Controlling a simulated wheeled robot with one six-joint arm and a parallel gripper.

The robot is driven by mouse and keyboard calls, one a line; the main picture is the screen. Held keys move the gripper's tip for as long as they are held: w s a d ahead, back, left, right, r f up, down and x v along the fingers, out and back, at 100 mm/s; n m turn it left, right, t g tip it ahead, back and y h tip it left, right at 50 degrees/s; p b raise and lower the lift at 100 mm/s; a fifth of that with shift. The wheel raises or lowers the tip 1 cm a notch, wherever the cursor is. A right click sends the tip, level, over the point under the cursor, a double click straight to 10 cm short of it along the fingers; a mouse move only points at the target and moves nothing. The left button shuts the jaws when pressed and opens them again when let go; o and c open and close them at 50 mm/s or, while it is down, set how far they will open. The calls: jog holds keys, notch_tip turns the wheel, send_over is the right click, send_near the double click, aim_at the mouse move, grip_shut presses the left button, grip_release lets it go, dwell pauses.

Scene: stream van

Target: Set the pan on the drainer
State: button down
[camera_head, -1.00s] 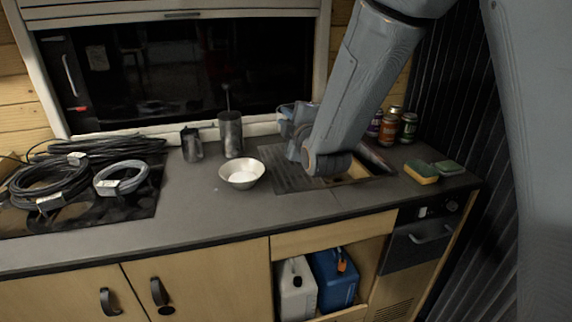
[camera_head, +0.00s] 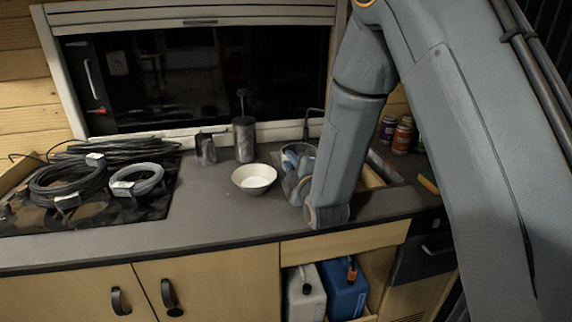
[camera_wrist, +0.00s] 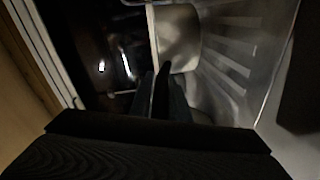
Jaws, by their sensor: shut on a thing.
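My gripper (camera_wrist: 164,92) is shut in the wrist view, its dark fingers close together. A pale metal piece with a curved edge (camera_wrist: 177,38), seemingly the pan, lies just beyond the fingertips. Its handle and the exact grip are too dark to make out. The ribbed metal drainer (camera_wrist: 230,62) shows to the right of it; I cannot tell whether they touch. There the pan cannot be made out clearly, and my arm covers most of the drainer.
A pale bowl (camera_head: 254,180) stands left of my gripper. A dark canister (camera_head: 244,138) and a smaller dark mug (camera_head: 206,149) stand behind it. Coiled cables (camera_head: 75,180) cover the hob at left. Jars (camera_head: 402,138) stand at the right back. The counter's front left is clear.

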jog(key=shift+f, duration=0.55)
jog(key=shift+f, duration=0.15)
jog(key=c, duration=1.7)
grip_release()
jog(key=shift+o, duration=0.2)
jog(key=shift+s, duration=0.2)
jog(key=b+v, duration=0.3)
jog(key=v, duration=0.8)
jog(key=shift+s+d, duration=0.15)
jog(key=shift+s, duration=0.1)
jog(key=shift+w, duration=0.1)
